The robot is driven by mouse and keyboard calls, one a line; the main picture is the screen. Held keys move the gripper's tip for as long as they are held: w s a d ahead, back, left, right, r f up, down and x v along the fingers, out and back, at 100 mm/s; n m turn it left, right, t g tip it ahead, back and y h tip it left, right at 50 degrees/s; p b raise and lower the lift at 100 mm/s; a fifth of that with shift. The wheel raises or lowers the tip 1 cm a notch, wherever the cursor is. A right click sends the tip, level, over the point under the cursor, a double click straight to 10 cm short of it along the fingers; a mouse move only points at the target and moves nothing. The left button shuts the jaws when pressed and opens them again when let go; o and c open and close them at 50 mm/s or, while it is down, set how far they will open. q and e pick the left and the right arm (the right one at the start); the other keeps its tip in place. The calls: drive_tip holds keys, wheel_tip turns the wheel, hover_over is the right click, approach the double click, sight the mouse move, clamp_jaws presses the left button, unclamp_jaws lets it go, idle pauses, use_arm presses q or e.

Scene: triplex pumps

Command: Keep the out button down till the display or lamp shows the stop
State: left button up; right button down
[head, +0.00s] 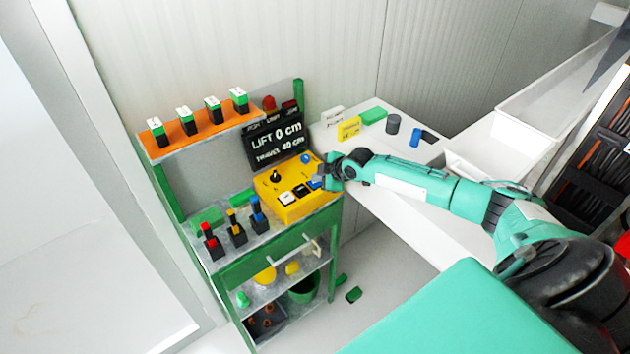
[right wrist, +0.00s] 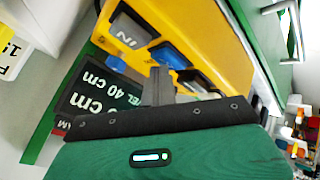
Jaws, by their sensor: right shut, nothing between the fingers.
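The yellow control box (head: 300,209) stands on the green bench. It carries a black lever (head: 276,177), a white button (head: 287,197), a dark button (head: 301,190) and blue parts near my gripper. The display (head: 278,140) behind it reads LIFT 0 cm and TRAVEL 40 cm. My right gripper (head: 326,178) is shut and empty at the box's right end. In the right wrist view, its fingertips (right wrist: 160,78) are close to a blue button (right wrist: 170,55), beside a dark plate (right wrist: 127,32) marked IN. Contact and an OUT label cannot be made out. My left gripper is out of view.
An orange shelf (head: 200,132) with several green-and-black blocks is at the left. Several coloured plugs stand on the bench front. A white table (head: 390,150) with small blocks lies under my right arm. A red lamp (head: 269,103) sits above the display.

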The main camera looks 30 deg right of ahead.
sight(318, 184)
drive_tip(key=shift+r+p, duration=0.65)
drive_tip(key=shift+r, duration=0.3)
wheel_tip(318, 184, up, 5)
drive_tip(key=p, duration=0.3)
drive_tip(key=shift+p, duration=0.35)
